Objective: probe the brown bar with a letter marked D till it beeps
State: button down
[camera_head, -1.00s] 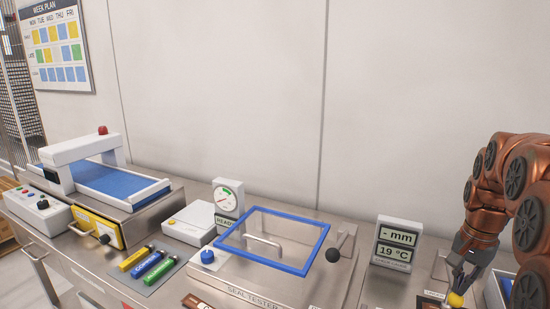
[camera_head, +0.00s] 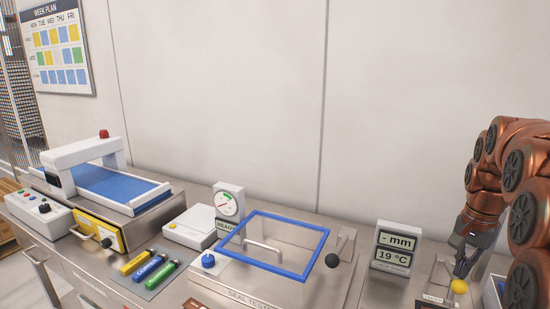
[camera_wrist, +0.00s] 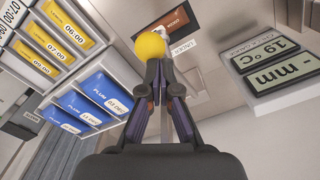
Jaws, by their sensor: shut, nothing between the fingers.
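My gripper (camera_head: 461,272) is at the right of the head view, pointing down over the bench. Its fingertips are together in the wrist view (camera_wrist: 163,65), with nothing seen held between them. A yellow ball-shaped knob (camera_head: 459,286) is just at the fingertips; it also shows in the wrist view (camera_wrist: 151,48). I cannot tell whether they touch. A dark wrapped bar with a brown part (camera_wrist: 180,18) lies beyond the knob. A brown piece (camera_head: 196,303) is cut off by the head view's lower edge. I cannot read a letter D on either.
A display (camera_head: 396,246) reads "- mm" and 19 °C, left of my gripper; it also shows in the wrist view (camera_wrist: 268,67). The blue-framed seal tester (camera_head: 272,243) is at the middle. Racks of yellow and blue labelled boxes (camera_wrist: 62,60) are close by at left in the wrist view.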

jog(key=shift+w+d+r+p, duration=0.15)
jog(key=shift+w+r, duration=0.05)
jog(key=shift+r, duration=0.25)
jog(key=shift+w+d+r+p, duration=0.1)
jog(key=shift+w+r+p, duration=0.1)
jog(key=shift+r, duration=0.2)
jog(key=shift+w+d+r+p, duration=0.3)
jog(key=shift+w+r+p, duration=0.1)
jog(key=shift+w+r, duration=0.2)
jog(key=shift+w+d+r+p, duration=0.25)
jog(key=shift+w+r+p, duration=0.1)
jog(key=shift+w+r, duration=0.25)
jog(key=shift+r, duration=0.1)
jog(key=w+r+p, duration=0.1)
jog(key=w+d+r+p, duration=0.1)
jog(key=w, duration=0.1)
jog(key=shift+d+r, duration=0.1)
jog(key=shift+d, duration=0.1)
